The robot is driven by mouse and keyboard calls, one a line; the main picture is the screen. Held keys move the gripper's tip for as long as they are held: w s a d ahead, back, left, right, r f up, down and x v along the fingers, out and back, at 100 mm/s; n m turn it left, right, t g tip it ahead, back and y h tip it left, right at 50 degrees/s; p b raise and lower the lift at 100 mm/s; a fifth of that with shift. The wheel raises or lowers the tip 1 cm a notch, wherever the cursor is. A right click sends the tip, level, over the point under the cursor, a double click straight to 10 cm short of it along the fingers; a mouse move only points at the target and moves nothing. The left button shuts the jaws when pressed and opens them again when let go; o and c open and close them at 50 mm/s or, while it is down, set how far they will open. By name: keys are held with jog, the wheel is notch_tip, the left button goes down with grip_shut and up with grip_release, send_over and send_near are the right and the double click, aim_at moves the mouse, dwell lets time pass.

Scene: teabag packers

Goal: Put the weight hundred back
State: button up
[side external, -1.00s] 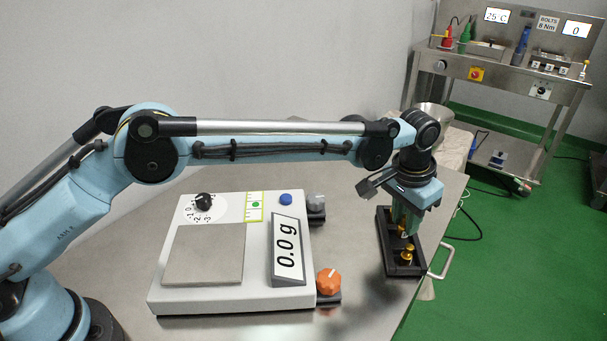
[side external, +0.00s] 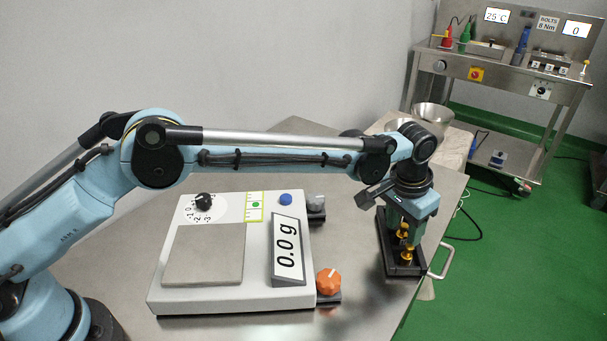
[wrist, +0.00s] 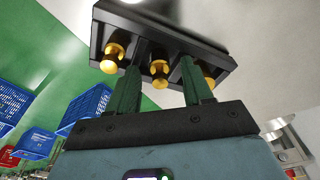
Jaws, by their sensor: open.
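Several brass knobbed weights stand in a black tray, one (side external: 407,253) at its near end. In the wrist view the tray (wrist: 205,45) holds brass weights in a row, one of them (wrist: 160,72) between my fingers. I cannot read which weight is the hundred. My gripper (side external: 404,236) points down at the tray; its green fingers are apart in the wrist view (wrist: 163,88), on either side of the middle weight. I cannot tell whether they touch it. The fingers partly hide the weights in the side view.
A white scale (side external: 160,297) with a bare grey pan (side external: 203,255) reads 0.0 g. An orange knob (side external: 328,281) sits at its right. A metal handle (side external: 442,262) is at the table's right edge. Free table (side external: 350,250) lies between scale and tray.

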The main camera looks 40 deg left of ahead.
jog(key=shift+r, duration=0.1)
notch_tip(320, 180, up, 12)
jog(key=s, duration=0.2)
jog(key=s+a+r+n+t, duration=0.15)
jog(key=a+r, duration=0.35)
jog(key=a, duration=0.6)
jog(key=s+a+n+t, duration=0.2)
jog(key=s+a+t, duration=0.1)
jog(key=s+a, duration=1)
jog(key=s+a+f+t, duration=0.1)
jog(key=s+a+f, duration=0.4)
jog(key=a+f, duration=0.1)
jog(key=shift+s+n+y, duration=0.4)
jog(key=shift+n, duration=0.05)
